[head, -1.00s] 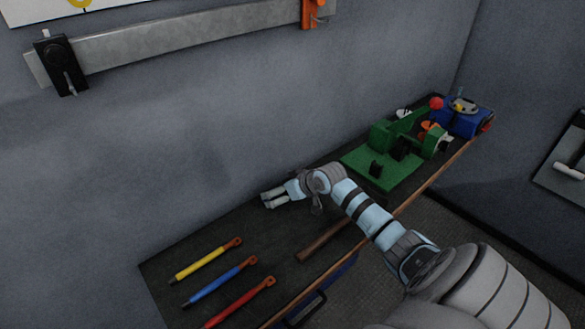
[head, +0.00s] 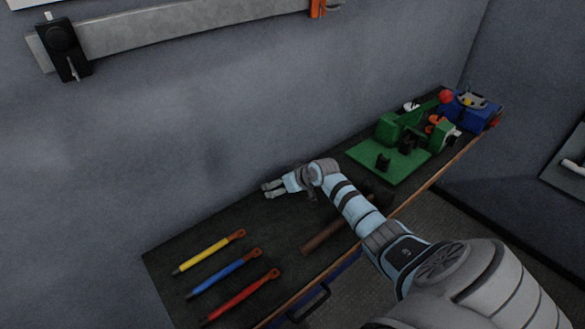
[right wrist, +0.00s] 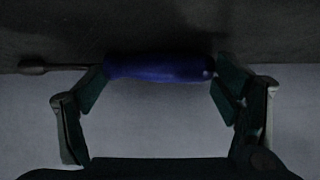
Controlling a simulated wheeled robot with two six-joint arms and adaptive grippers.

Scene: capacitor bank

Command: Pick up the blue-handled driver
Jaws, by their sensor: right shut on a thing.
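The blue-handled driver (right wrist: 158,68) lies crosswise between the fingers of my right gripper (right wrist: 160,85) in the right wrist view. Its thin shaft runs out to the left past the left finger. My right gripper is shut on the driver's blue handle. In the head view my right gripper (head: 273,189) shows over the dark bench near the wall, and I cannot make out the driver there. My left gripper is not in view.
Yellow (head: 207,253), blue (head: 223,273) and red (head: 240,297) tools with orange ends lie at the bench's near left. A hammer-like tool (head: 325,236) lies beneath my right arm. A green device (head: 385,165) and a blue device (head: 473,112) stand farther right.

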